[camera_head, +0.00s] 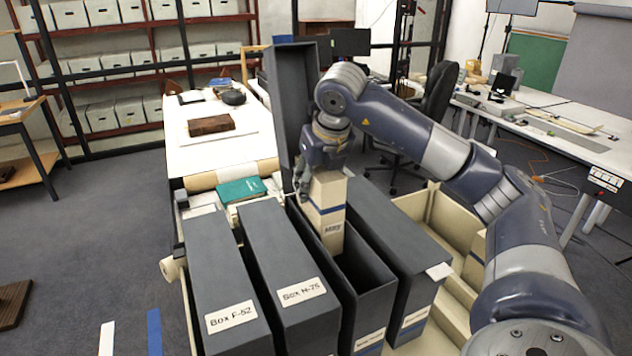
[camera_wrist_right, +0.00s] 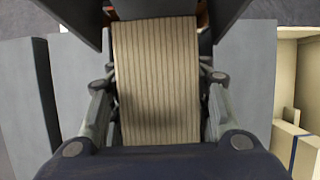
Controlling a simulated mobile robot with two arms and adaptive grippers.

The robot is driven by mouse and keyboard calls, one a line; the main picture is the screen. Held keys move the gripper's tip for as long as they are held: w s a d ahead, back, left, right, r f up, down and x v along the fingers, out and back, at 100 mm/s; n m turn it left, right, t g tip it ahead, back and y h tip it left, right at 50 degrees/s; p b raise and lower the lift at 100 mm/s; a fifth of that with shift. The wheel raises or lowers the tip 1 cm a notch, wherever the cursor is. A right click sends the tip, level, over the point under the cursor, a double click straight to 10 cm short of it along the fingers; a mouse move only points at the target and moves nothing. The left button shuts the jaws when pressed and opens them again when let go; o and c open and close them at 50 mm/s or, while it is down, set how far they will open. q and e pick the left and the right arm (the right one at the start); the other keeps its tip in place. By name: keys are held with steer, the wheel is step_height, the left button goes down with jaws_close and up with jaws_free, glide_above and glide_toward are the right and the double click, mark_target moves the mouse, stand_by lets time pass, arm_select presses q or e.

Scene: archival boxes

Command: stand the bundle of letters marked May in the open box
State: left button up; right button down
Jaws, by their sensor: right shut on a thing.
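The bundle of letters marked May (camera_head: 328,205) is a cream block with a blue band, upright in the head view. My right gripper (camera_head: 318,170) is shut on its upper part, and its lower end is inside the mouth of the open box (camera_head: 365,273). I cannot tell whether it touches the box floor. The open box is dark grey, with its lid (camera_head: 291,95) raised at the back. In the right wrist view the bundle's striped edges (camera_wrist_right: 156,80) show between the fingers (camera_wrist_right: 158,115). My left gripper is not in view.
Closed grey boxes, Box F-52 (camera_head: 215,280) and Box N-75 (camera_head: 280,265), stand close on the left. Another grey box (camera_head: 405,250) stands close on the right. A teal book (camera_head: 241,190) lies behind. A cream crate (camera_head: 440,215) is at the right.

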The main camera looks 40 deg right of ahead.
mark_target(316, 169)
steer(key=shift+f+b, duration=1.15)
steer(key=shift+f, duration=0.35)
steer(key=c, duration=0.8)
jaws_free()
steer(key=shift+o, duration=0.2)
steer(key=shift+r+p, duration=2.6)
steer(key=shift+r, duration=0.45)
steer(key=shift+a+f, duration=0.1)
steer(key=shift+f, duration=0.05)
